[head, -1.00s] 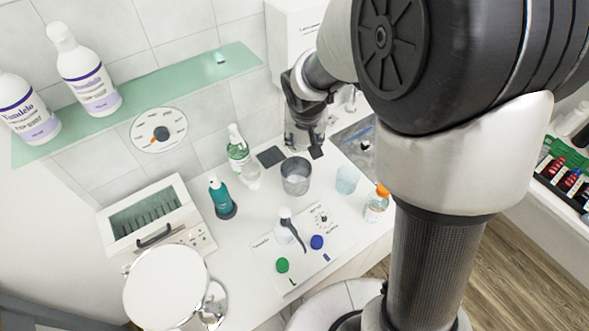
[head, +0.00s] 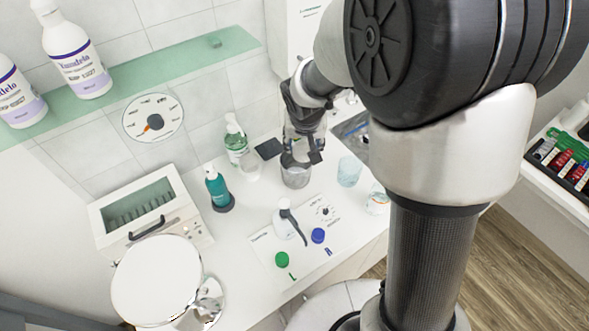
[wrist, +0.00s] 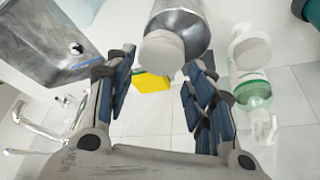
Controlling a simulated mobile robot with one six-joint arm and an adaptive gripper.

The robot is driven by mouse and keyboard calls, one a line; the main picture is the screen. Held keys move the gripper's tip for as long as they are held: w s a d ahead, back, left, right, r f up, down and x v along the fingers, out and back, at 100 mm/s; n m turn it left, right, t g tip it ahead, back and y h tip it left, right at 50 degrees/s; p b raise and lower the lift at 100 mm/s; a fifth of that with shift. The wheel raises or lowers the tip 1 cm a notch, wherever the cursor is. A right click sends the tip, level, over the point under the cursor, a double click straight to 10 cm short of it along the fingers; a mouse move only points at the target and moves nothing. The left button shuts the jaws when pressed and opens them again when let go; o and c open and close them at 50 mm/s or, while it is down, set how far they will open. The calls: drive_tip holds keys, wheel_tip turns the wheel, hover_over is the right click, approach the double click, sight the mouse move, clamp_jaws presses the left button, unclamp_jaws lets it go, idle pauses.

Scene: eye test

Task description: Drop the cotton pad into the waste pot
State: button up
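The cotton pad (wrist: 163,51) is a white round disc in the wrist view. The waste pot (wrist: 188,30) is a grey metallic cylinder right behind the pad in that view. In the head view the waste pot (head: 296,178) stands on the white counter, with my gripper (head: 301,159) pointing down over its mouth. The pad cannot be made out in the head view, and the fingers hide part of the pot's rim.
A clear glass (head: 349,172) stands right of the pot. A green pump bottle (head: 236,144) and a teal bottle (head: 217,190) stand to its left. A sink (wrist: 60,45) and a yellow block (wrist: 152,82) show in the wrist view. A round mirror (head: 156,280) is at front left.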

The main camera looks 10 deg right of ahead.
drive_tip(key=o, duration=0.3)
drive_tip(key=shift+o, duration=0.2)
drive_tip(key=v, duration=1.2)
drive_tip(key=shift+s, duration=0.1)
